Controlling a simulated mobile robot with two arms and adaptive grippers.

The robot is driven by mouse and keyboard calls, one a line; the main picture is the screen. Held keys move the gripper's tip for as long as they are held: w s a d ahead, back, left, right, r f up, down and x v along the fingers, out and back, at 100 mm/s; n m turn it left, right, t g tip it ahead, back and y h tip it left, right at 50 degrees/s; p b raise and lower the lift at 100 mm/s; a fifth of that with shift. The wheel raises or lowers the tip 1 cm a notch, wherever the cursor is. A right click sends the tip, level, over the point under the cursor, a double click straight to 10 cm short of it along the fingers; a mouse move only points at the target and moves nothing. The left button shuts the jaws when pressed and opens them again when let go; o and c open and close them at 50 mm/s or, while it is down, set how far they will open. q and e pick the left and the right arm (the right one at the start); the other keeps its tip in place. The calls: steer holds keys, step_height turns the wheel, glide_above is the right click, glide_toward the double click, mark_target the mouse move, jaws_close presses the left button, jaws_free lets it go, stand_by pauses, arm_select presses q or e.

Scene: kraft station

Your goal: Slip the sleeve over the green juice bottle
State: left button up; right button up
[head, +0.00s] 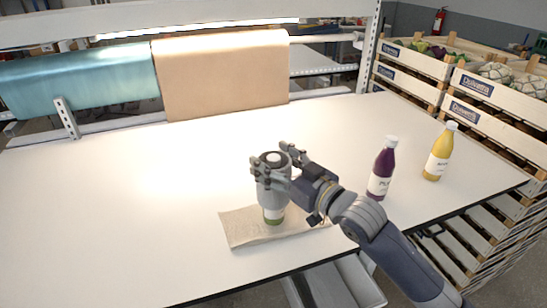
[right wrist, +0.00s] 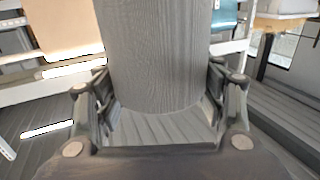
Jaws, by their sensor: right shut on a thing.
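The grey sleeve (head: 268,184) is upright around the upper part of the green juice bottle (head: 274,213). The bottle's white cap (head: 273,157) shows inside the sleeve's open top. Below the sleeve, a pale label and a green band at the bottle's foot show; the rest of the bottle is hidden. My right gripper (head: 274,170) is shut on the sleeve, its fingers on either side. In the right wrist view the grey, grained sleeve (right wrist: 160,55) fills the space between the fingers (right wrist: 160,108). My left gripper is not in view.
The bottle stands on a brown paper sheet (head: 240,228) near the white table's (head: 100,220) front edge. A purple bottle (head: 382,170) and a yellow bottle (head: 439,153) stand to the right. Paper rolls (head: 222,75) are at the back. Crates (head: 485,88) stand beyond the right edge. The table's left side is clear.

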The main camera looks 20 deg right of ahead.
steer(key=shift+f+b, duration=1.1)
steer(key=shift+f, duration=1.05)
steer(key=o, duration=0.7)
steer(key=shift+o, duration=0.2)
steer(key=v, duration=1.2)
